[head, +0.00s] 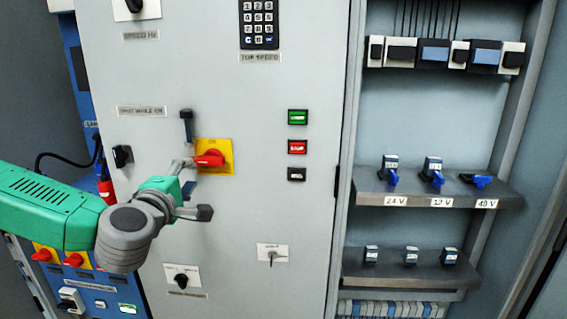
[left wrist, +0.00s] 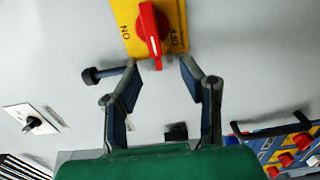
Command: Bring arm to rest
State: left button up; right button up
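The red rotary switch (head: 210,158) sits on a yellow plate (head: 228,147) on the grey cabinet door. In the left wrist view the red switch (left wrist: 149,35) has its narrow end pointing towards my fingers, between the ON and OFF marks on the yellow plate (left wrist: 180,12). My left gripper (head: 192,187) is in front of the door, just left of the switch. In the left wrist view my left gripper (left wrist: 160,72) is open, its fingertips spread on either side of the switch's near end, with gaps visible. I cannot tell the depth between them. My right gripper is in neither view.
A dark lever (head: 186,125) sticks out above the left gripper; a black knob (head: 122,155) is at left. Green and red buttons (head: 297,132) are further right. Open shelves (head: 430,192) with blue switches stand at right. A blue panel (left wrist: 285,150) is at lower right in the wrist view.

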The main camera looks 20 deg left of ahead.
pick_arm(q)
jog(key=s+d+f+m+g+h, duration=0.25)
jog(key=d+f+m, duration=0.2)
jog(key=f, duration=0.35)
jog(key=s+d+f+m+g+h, duration=0.25)
jog(key=s+d+f+m, duration=0.2)
jog(key=f, duration=0.45)
jog(key=s+d+f+m+g+h, duration=0.1)
jog(key=s+d+f+m+g, duration=0.2)
jog(key=d+f, duration=0.35)
jog(key=s+a+f+m+g+y, duration=0.1)
jog(key=s+f+m+g, duration=0.3)
jog(key=s+f, duration=0.4)
jog(key=s+a+f+m+g+y, duration=0.1)
jog(key=s+a+f+m+g, duration=0.3)
jog(key=s+f, duration=0.4)
jog(key=s+m+g, duration=0.1)
jog(key=s, duration=0.5)
jog(key=shift+s+a+f, duration=0.15)
jog(key=shift+a+f, duration=0.05)
jog(key=shift+f, duration=0.15)
